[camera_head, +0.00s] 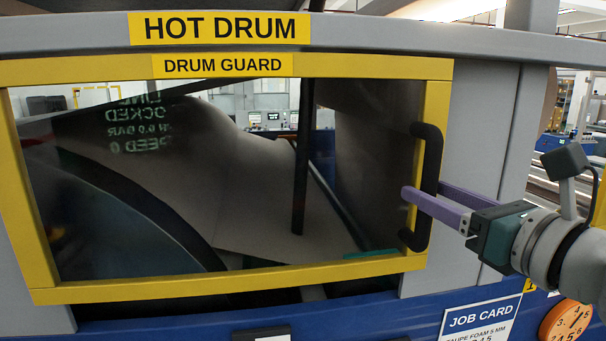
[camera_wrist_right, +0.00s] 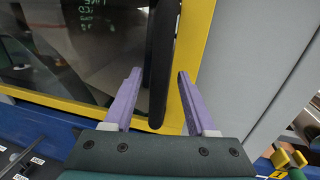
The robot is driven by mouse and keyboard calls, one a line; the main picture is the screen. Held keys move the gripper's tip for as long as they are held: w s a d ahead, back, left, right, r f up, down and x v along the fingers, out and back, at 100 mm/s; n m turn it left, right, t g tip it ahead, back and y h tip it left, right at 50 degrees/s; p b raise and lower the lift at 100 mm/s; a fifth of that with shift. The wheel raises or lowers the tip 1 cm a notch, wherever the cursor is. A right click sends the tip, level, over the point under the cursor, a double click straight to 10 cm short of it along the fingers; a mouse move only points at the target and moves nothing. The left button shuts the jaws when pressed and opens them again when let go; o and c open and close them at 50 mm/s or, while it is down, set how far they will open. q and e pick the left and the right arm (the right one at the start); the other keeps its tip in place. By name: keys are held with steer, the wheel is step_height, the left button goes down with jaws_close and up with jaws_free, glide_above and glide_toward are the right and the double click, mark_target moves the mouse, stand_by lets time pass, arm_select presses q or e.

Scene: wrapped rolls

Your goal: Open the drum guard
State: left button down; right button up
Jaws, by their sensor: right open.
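The drum guard (camera_head: 230,282) is a yellow frame around a clear pane, flush in the grey machine front and looking shut. A black bar handle (camera_head: 430,150) stands upright on its right side. My right gripper (camera_head: 423,189) reaches in from the right with its purple fingers at the lower half of the handle. In the right wrist view the open fingers (camera_wrist_right: 159,75) stand on either side of the handle (camera_wrist_right: 162,45), with gaps visible. The yellow frame also shows in that view (camera_wrist_right: 196,35). My left gripper is not in view.
A grey beam with a HOT DRUM label (camera_head: 220,27) runs above the guard. Below is a blue panel with a JOB CARD (camera_head: 480,321) and an orange dial (camera_head: 566,321). A grey post (camera_head: 512,130) stands right of the guard. Reflected mirrored text shows on the pane.

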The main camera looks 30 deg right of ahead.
steer(key=shift+w, duration=0.7)
steer(key=shift+c, duration=0.2)
jaws_close()
stand_by(0.9)
